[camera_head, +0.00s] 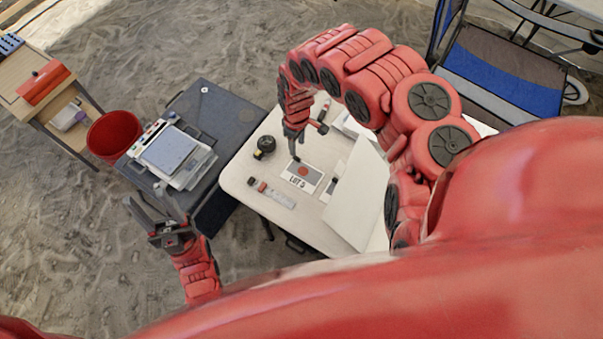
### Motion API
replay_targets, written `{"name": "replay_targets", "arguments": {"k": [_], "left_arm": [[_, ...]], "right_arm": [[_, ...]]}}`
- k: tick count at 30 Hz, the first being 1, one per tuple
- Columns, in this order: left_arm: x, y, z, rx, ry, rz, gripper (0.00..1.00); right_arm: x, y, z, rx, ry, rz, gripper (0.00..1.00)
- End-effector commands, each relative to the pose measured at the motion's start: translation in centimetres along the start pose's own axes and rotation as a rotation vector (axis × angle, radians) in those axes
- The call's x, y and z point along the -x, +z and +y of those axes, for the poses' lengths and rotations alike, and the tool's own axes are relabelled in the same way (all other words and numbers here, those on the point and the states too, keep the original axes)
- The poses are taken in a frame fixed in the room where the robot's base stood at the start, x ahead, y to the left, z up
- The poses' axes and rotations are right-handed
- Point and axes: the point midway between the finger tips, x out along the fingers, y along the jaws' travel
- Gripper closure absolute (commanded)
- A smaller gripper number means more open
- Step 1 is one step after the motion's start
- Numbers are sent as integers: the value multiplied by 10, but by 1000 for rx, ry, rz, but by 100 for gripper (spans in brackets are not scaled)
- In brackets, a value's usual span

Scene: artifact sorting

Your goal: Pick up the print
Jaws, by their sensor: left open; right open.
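A white card printed "LOT 3" or similar, with a red disc on a grey patch (301,179), lies flat on the white table; it looks like the print, though I cannot be sure. A second small card (330,187) lies to its right, partly covered by a large white board. My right gripper (296,157) points down just beyond the card's far edge, with no object seen in it; whether it touches the card I cannot tell. My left gripper (149,200) is open and empty, in front of the dark table at left.
The white table (238,178) also holds a black tape roll (265,146), a scale bar (279,198) and the leaning white board (352,190). A grey device (168,152) sits on the dark table (224,112). A red bucket (114,134) and blue chair (503,70) stand around.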

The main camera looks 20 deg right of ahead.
Motion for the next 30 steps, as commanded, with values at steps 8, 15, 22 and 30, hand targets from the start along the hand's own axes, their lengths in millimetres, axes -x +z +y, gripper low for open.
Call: {"name": "replay_targets", "arguments": {"k": [8,15,22,30], "left_arm": [[1,0,0,0,0,0,50],[-8,-2,0,0,0,0,50],[-14,-2,-1,0,0,0,50],[-15,-3,-1,0,0,0,50]], "right_arm": [[-21,-1,0,0,0,2,52],[-41,1,-3,-2,-4,1,52],[-64,-2,-2,0,0,8,52],[-73,2,-1,0,1,1,52]]}}
